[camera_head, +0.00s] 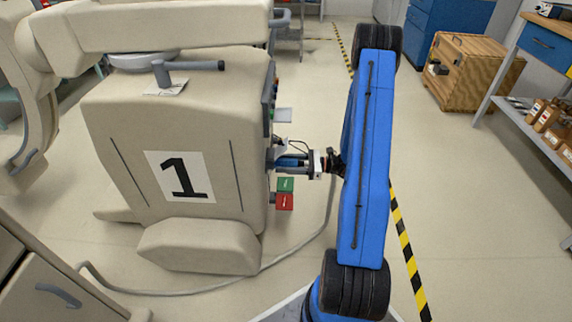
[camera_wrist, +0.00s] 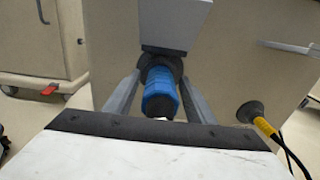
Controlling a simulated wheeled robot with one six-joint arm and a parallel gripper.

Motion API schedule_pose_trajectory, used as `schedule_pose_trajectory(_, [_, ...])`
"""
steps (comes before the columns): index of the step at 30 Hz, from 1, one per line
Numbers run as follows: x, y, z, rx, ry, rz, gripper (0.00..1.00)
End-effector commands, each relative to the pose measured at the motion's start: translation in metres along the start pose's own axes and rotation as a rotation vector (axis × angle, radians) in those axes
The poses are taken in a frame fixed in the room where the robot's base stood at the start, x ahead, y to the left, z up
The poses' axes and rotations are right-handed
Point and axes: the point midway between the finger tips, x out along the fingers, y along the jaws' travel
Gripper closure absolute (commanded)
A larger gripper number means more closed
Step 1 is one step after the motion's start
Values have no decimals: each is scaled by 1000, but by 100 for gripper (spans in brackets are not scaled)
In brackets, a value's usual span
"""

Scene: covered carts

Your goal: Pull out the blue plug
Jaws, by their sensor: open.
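The blue plug (camera_wrist: 160,92) is in the middle of the wrist view, seated in a dark round socket (camera_wrist: 161,64) on the cart's side face. In the head view the plug (camera_head: 290,162) shows small between the cart's side and my wrist. My gripper (camera_wrist: 159,88) is open, with one grey finger on each side of the plug. A gap shows between each finger and the plug, so it is not gripped. The gripper (camera_head: 284,161) reaches the cart's right side in the head view. The plug's far end is hidden in the socket.
The beige cart (camera_head: 130,130) is marked 1. Below the plug are a green box (camera_head: 286,184) and a red box (camera_head: 285,202). A grey cable crosses the floor. A wooden crate (camera_head: 470,72) stands right.

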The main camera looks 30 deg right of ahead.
Motion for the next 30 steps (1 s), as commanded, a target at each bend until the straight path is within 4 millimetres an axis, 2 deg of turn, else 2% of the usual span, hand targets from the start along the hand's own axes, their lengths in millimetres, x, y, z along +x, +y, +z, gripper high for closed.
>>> schedule_pose_trajectory(6, [0,0,0,0,0,0,50])
schedule_pose_trajectory(7, [0,0,0,0,0,0,53])
schedule_pose_trajectory(13, [0,0,0,0,0,0,100])
schedule_pose_trajectory(30, [-14,0,0,0,0,-1,100])
